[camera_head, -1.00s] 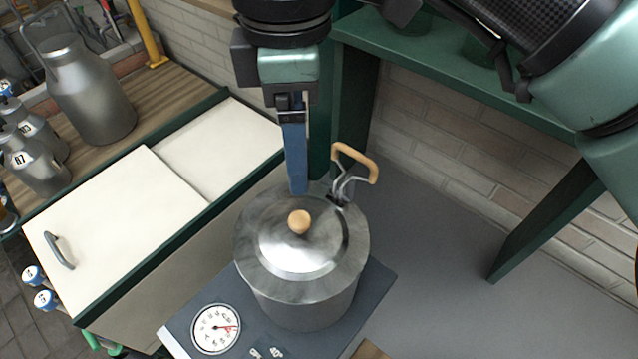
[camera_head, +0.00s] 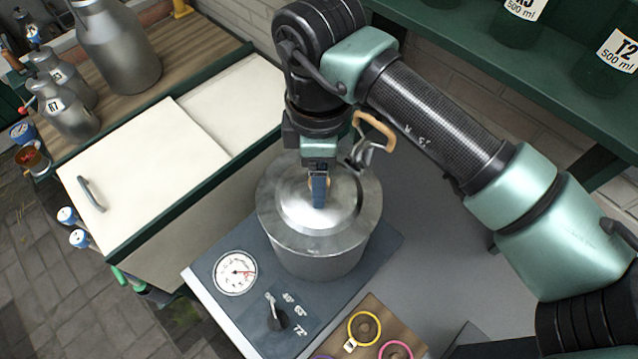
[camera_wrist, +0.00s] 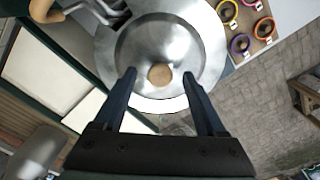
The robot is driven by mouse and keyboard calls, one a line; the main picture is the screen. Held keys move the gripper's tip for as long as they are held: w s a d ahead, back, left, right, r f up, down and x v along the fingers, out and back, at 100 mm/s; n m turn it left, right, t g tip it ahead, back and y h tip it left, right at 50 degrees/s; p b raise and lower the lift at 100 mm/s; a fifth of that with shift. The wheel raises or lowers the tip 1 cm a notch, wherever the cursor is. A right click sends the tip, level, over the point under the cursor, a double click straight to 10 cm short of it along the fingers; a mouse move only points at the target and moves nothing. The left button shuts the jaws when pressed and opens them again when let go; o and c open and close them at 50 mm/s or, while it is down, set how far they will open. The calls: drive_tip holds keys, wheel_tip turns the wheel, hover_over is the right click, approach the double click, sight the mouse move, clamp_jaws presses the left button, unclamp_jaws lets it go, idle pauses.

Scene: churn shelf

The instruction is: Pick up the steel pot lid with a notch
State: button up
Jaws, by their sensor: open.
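The steel pot lid (camera_head: 293,211) sits on a steel pot (camera_head: 318,262) on the heating unit. Its round wooden knob shows in the wrist view (camera_wrist: 160,75); in the head view my gripper mostly covers it. The notch appears to be at the lid's edge near the wire handle, but it is hard to make out. My gripper (camera_head: 319,200) points down over the lid. In the wrist view my gripper (camera_wrist: 160,82) is open, with its blue fingers on either side of the knob and nothing held. I cannot tell how far the fingertips are above the lid.
A wooden-handled wire tool (camera_head: 372,135) rises from the pot's back edge, close to my wrist. The heating unit (camera_head: 222,305) has a dial and a knob. Coloured rings (camera_head: 364,328) lie in front. A white-topped cabinet (camera_head: 130,165) stands left; a green shelf (camera_head: 490,60) is behind.

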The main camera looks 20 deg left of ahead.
clamp_jaws()
idle(0.4)
idle(1.0)
